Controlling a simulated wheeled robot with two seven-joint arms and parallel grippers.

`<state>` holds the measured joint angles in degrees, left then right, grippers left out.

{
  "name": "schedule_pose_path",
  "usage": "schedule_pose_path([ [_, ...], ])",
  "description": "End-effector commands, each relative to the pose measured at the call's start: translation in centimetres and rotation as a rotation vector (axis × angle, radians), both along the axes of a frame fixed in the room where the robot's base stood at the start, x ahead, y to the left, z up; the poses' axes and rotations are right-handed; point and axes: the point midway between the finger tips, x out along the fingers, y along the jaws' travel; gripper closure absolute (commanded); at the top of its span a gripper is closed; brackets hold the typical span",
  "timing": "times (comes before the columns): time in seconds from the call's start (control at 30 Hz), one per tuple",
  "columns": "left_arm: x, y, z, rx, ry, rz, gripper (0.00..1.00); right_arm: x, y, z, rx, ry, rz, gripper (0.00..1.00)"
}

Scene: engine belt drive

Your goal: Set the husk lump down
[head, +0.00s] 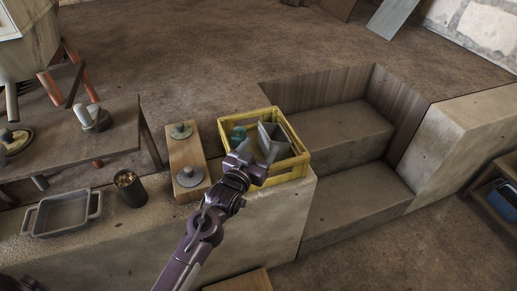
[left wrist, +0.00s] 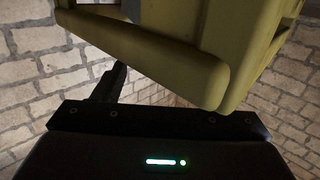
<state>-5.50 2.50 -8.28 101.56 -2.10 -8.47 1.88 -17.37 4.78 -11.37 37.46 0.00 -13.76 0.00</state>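I cannot pick out a husk lump for certain in either view. A dark cup (head: 130,192) on the stone ledge has brown, grainy matter at its mouth. My left gripper (head: 248,168) is at the near left side of a yellow crate (head: 283,176), overlapping its rim in the head view. The crate holds a grey box-like piece (head: 273,140) and a teal round thing (head: 238,133). In the left wrist view, a yellow body (left wrist: 150,55) with a thick bar fills the space before the gripper. One dark finger shows there; its grip is unclear. My right gripper is out of view.
A wooden board (head: 186,150) with two grey knobbed discs lies left of the crate. A grey two-handled pan (head: 62,214) sits further left on the ledge. A wooden table (head: 85,140) stands behind. Stone steps (head: 345,135) go down to the right.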

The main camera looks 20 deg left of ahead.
Motion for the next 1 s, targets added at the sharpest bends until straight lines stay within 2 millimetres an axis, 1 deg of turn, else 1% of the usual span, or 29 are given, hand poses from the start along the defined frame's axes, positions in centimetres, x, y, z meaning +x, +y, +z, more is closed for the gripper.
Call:
schedule_pose_path([
  [0.17, 0.0, 0.0, 0.1, 0.0, 0.0, 0.0, 0.34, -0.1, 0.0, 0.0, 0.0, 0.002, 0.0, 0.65],
  [0.27, -0.1, 0.0, 0.5, 0.0, 0.0, 0.0, 0.34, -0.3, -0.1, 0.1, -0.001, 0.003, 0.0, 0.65],
  [0.37, -1.4, 0.3, 0.3, 0.0, 0.002, 0.0, 0.34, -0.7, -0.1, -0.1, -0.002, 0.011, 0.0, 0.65],
  [0.47, -3.3, 0.6, 0.4, 0.002, 0.003, 0.0, 0.34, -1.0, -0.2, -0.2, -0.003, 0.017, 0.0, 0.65],
  [0.57, -5.5, 1.0, 0.4, 0.001, 0.003, 0.0, 0.34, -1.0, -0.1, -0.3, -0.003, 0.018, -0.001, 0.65],
  [0.7, -8.3, 1.6, 0.6, 0.002, 0.004, 0.0, 0.34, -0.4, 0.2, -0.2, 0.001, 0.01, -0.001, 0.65],
  [0.83, -10.2, 1.9, 0.7, 0.001, 0.002, 0.0, 0.34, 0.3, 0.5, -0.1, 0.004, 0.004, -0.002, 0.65],
  [1.0, -11.5, 2.1, 0.9, 0.001, 0.0, 0.0, 0.34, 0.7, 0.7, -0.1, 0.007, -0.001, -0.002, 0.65],
])
